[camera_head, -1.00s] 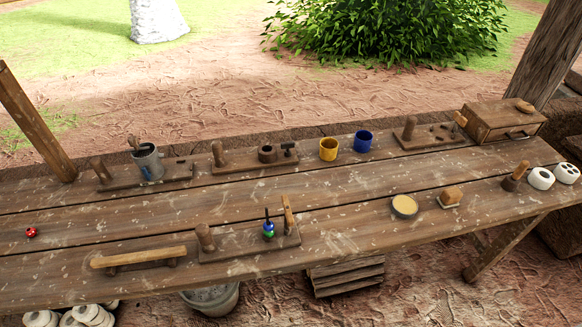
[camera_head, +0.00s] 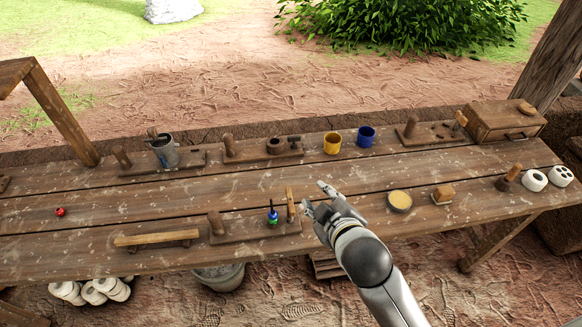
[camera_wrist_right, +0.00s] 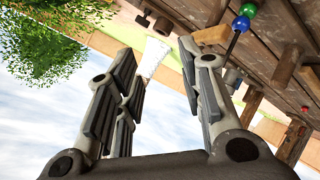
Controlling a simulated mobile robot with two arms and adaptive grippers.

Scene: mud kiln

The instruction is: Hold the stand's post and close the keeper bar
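The front stand (camera_head: 245,232) is a low wooden board near the table's front edge. A thick round post (camera_head: 216,223) stands at its left end. A light wooden bar (camera_head: 290,204), seemingly the keeper bar, stands upright at its right end. Between them is a dark thin tool with blue and green beads (camera_head: 272,216); the beads also show in the right wrist view (camera_wrist_right: 242,22). My right gripper (camera_head: 314,197) is open and empty, just right of the upright bar and apparently apart from it. Its spread fingers also show in the wrist view (camera_wrist_right: 158,55). My left gripper is out of view.
A wooden handle bar (camera_head: 156,238) lies left of the stand. A round pale dish (camera_head: 399,201) and a small block (camera_head: 443,194) are to the right. Behind stand yellow (camera_head: 332,143) and blue (camera_head: 366,137) mugs and other stands. The table's middle strip is mostly clear.

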